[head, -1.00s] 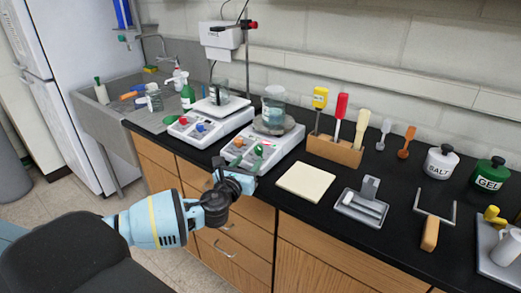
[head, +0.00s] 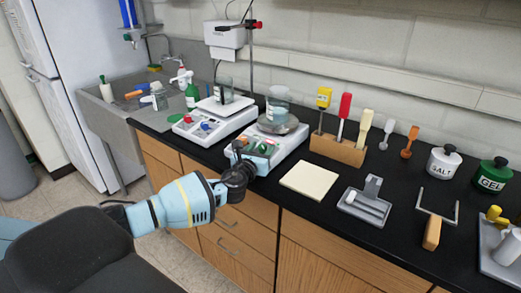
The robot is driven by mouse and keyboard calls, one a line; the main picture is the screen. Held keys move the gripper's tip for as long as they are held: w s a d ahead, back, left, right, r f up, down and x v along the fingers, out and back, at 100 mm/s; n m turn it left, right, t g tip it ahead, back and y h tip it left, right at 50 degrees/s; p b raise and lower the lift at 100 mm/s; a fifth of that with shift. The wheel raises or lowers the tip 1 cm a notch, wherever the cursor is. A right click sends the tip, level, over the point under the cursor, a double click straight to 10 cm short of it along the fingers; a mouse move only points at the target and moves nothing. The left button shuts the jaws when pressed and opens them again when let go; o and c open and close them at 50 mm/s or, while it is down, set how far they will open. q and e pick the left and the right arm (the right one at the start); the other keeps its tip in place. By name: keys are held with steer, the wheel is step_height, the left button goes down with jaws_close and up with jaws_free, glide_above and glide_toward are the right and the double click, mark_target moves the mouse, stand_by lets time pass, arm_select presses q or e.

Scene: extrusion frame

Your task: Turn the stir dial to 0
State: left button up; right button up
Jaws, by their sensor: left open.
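Two white hot-plate stirrers stand side by side at the back of the black counter. The left stirrer (head: 216,124) has a red dial (head: 187,119) and a blue dial (head: 205,126). The right stirrer (head: 283,145) carries a glass beaker (head: 278,104) on its round plate. Its front panel has a green dial (head: 263,148); the orange dial beside it is mostly hidden by my gripper. I cannot read any dial label or setting. My left gripper (head: 238,150) is open at the front left of the right stirrer's panel. Whether it touches a dial I cannot tell. My right gripper is not in view.
A cream pad (head: 309,180) lies right of the right stirrer. Behind it is a wooden rack (head: 337,149) with coloured-handled tools. A grey tray (head: 364,205) and the salt jar (head: 444,162) are farther right. A clamp stand (head: 252,60) rises behind the stirrers.

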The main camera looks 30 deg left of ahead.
arm_select(q)
steer(key=c, duration=1)
